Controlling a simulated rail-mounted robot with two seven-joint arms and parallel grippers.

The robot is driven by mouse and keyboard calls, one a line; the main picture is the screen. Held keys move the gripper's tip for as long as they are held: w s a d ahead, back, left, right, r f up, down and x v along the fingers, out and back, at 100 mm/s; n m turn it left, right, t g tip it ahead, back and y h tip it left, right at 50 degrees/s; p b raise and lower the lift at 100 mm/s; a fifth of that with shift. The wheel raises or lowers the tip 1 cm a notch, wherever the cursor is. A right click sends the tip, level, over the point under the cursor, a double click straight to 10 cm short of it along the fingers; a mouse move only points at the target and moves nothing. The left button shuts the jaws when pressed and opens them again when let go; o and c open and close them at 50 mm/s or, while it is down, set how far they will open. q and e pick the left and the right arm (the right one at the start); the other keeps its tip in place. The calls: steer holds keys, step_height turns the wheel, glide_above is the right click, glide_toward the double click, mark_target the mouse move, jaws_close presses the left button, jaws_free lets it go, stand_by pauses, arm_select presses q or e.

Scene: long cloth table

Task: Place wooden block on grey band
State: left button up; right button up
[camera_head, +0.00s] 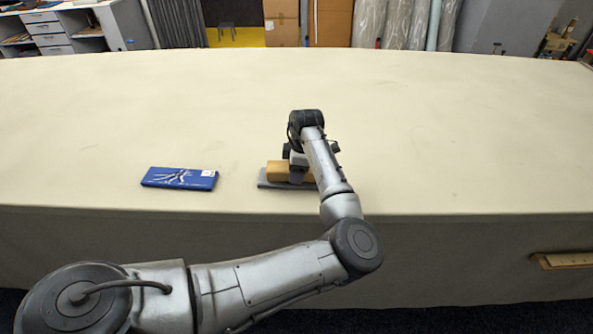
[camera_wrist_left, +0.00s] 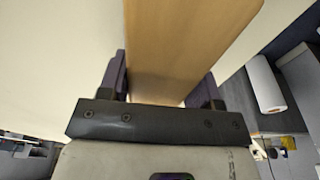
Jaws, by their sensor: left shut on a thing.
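The wooden block (camera_head: 277,171) is a tan bar near the front edge of the table, partly hidden by my left arm. It sits at or just above the grey band (camera_head: 266,185), whose front edge shows below it; I cannot tell whether they touch. My left gripper (camera_head: 297,172) is over the block, shut on it. In the left wrist view the block (camera_wrist_left: 185,45) runs between the two dark fingers of my left gripper (camera_wrist_left: 165,85). The band's right part is hidden behind my arm. My right gripper is not in view.
A flat blue box (camera_head: 180,179) with a white pattern lies on the cloth table (camera_head: 450,130) to the left of the band. The rest of the tabletop is clear. The table's front edge runs just in front of the band. Shelves and cardboard boxes (camera_head: 330,22) stand beyond the table.

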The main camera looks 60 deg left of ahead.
arm_select(q)
steer(key=shift+f, duration=0.25)
steer(key=o, duration=1.1)
steer(key=shift+r, duration=0.3)
steer(key=r, duration=0.3)
steer(key=w+r+p, duration=0.1)
steer(key=r, duration=0.6)
steer(key=shift+w+d+r+p, duration=0.25)
steer(key=shift+d+r+p, duration=0.05)
steer(key=shift+d+p, duration=0.05)
steer(key=shift+r, duration=0.55)
